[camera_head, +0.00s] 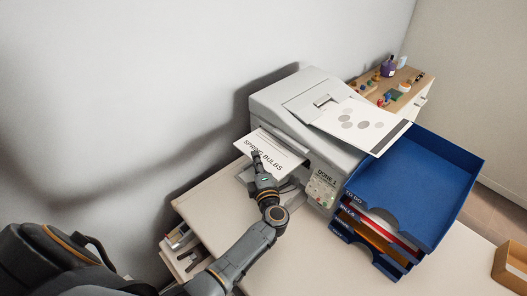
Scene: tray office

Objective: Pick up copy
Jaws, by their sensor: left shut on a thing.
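The copy is a white sheet (270,149) with the printed words "SPRING BULBS", sticking out of the left side of the white printer (318,120). My left gripper (257,158) is at the lower edge of this sheet and shut on it. The fingertips are small here and partly merge with the sheet. The far end of the sheet lies at the printer's output opening. Another sheet with grey ovals (357,124) lies on top of the printer. My right gripper does not show.
A blue stacked tray (462,160) with labelled slots holding papers stands right of the printer. A cabinet with small items (397,92) is behind. A wooden box (510,266) sits at the right edge. The front of the white desk (330,265) is clear.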

